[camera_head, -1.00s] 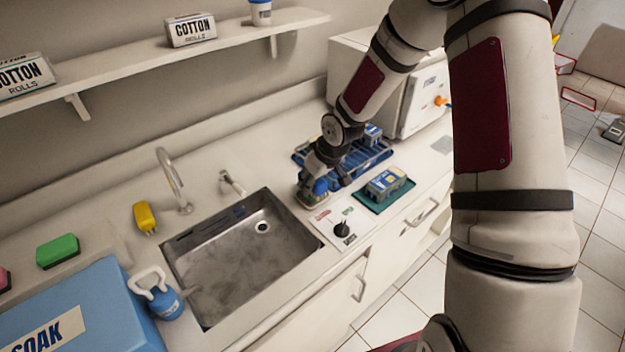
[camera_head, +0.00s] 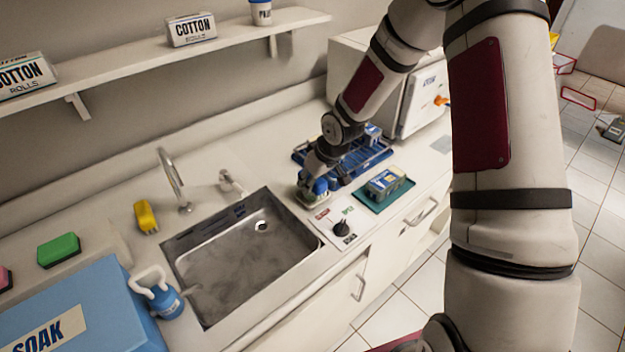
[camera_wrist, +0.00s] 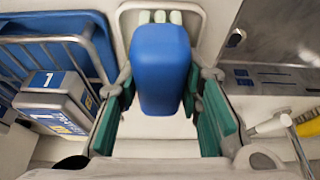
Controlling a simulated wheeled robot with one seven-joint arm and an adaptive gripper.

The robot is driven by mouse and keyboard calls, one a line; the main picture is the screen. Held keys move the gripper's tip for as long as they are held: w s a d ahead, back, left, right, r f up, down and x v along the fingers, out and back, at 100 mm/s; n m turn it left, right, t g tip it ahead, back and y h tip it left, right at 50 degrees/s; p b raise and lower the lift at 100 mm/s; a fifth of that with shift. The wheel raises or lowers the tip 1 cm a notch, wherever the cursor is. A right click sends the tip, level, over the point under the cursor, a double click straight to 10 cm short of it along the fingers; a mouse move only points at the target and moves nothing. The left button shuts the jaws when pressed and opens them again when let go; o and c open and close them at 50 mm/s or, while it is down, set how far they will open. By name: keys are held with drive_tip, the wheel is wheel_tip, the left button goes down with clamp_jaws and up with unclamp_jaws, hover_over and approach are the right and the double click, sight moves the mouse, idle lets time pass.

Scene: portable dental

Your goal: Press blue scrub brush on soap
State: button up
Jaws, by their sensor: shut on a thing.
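My gripper (camera_head: 318,184) is shut on the blue scrub brush (camera_wrist: 162,70), whose rounded blue body stands between the green finger pads in the wrist view. In the head view the brush (camera_head: 321,187) shows as a small blue patch under my gripper, on the counter between the sink and the blue rack. A pale dish (camera_wrist: 196,22) lies just beyond the brush in the wrist view, with light ridges or bars in it; I cannot tell whether these are the soap. The brush's underside is hidden, so contact with the dish is unclear.
The metal sink (camera_head: 240,255) lies left of my gripper. A blue wire rack (camera_head: 360,165) with a numbered box (camera_wrist: 55,95) is close on the other side. A grey-blue case (camera_head: 386,183) on a green tray (camera_head: 378,205) and a dial panel (camera_head: 342,222) are nearer the counter's front.

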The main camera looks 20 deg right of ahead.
drive_tip(key=shift+r+p, duration=1.5)
drive_tip(key=shift+r, duration=1.95)
drive_tip(key=shift+s+a+f+m, duration=0.2)
drive_tip(key=shift+s+m, duration=0.1)
drive_tip(key=shift+m, duration=0.1)
drive_tip(key=shift+s+f+m+h, duration=0.1)
drive_tip(key=shift+s+m+h, duration=0.35)
drive_tip(key=shift+m, duration=0.25)
drive_tip(key=shift+s+m+h, duration=0.2)
drive_tip(key=shift+m+h, duration=0.05)
drive_tip(key=shift+m, duration=0.45)
drive_tip(key=shift+s+d+r+m+b, duration=0.2)
drive_tip(key=shift+r+m+b, duration=0.15)
drive_tip(key=shift+m, duration=0.25)
